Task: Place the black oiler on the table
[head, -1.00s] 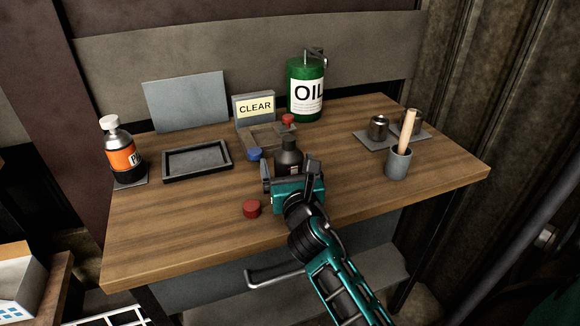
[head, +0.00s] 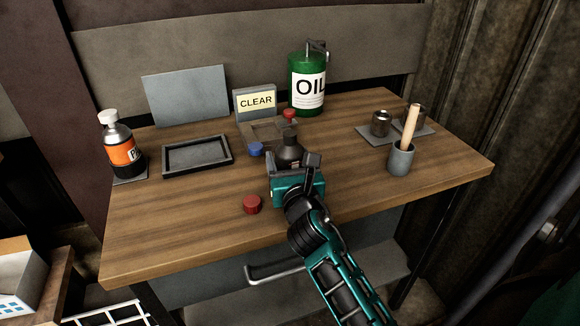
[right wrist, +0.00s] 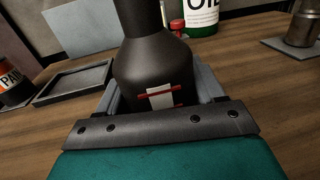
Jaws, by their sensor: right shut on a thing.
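The black oiler (head: 290,150) is a dark bottle with a narrow neck and a small red and white label. It stands upright between the fingers of my right gripper (head: 292,168), over the middle of the wooden table (head: 185,215). In the right wrist view the oiler (right wrist: 150,65) fills the space between the two grey fingers, which are shut on its body. Its base is hidden by my gripper, so I cannot tell whether it touches the table. My left gripper is not in view.
Near the oiler are a red cap (head: 252,204), a blue cap (head: 256,149) and a small red-topped item (head: 289,114). Behind are a CLEAR sign (head: 255,102) and a green oil can (head: 306,85). A black tray (head: 197,156) and a grey cup (head: 400,160) flank it. The front left tabletop is bare.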

